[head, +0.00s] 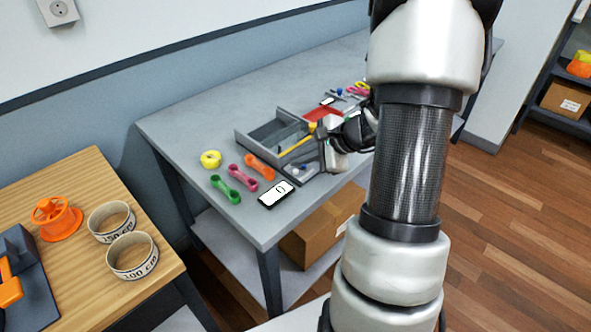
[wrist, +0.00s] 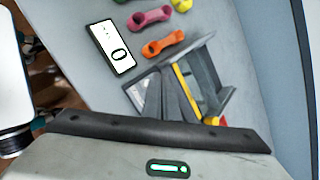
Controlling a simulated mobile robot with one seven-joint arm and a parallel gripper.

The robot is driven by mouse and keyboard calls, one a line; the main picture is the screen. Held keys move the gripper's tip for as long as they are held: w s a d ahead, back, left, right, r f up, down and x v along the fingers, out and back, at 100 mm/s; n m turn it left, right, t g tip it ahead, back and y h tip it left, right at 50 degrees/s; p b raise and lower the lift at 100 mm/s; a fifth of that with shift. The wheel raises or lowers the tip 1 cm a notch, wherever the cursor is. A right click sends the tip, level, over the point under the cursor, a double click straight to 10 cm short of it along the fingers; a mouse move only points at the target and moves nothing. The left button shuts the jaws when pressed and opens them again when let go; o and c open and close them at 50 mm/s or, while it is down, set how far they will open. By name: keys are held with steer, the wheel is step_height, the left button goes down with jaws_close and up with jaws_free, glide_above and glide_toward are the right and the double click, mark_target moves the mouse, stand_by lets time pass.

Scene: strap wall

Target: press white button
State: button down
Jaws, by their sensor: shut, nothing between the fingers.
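I cannot make out a white button for certain in either view. A flat black-edged device with a white face and a "0" on it (head: 277,194) lies near the front corner of the grey table; the wrist view shows it at upper left (wrist: 111,48). My gripper (head: 333,160) is shut and empty, over the table to the right of the device and beside the grey divided tray (head: 243,141). The fingertips are hard to make out in the head view. The gripper's body fills the bottom of the wrist view.
A wooden table (head: 90,190) stands at left. A white wall plate (head: 57,12) is at top left.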

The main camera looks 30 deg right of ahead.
mark_target(300, 176)
step_height(300, 176, up, 5)
steer(key=p, duration=0.3)
stand_by(0.8)
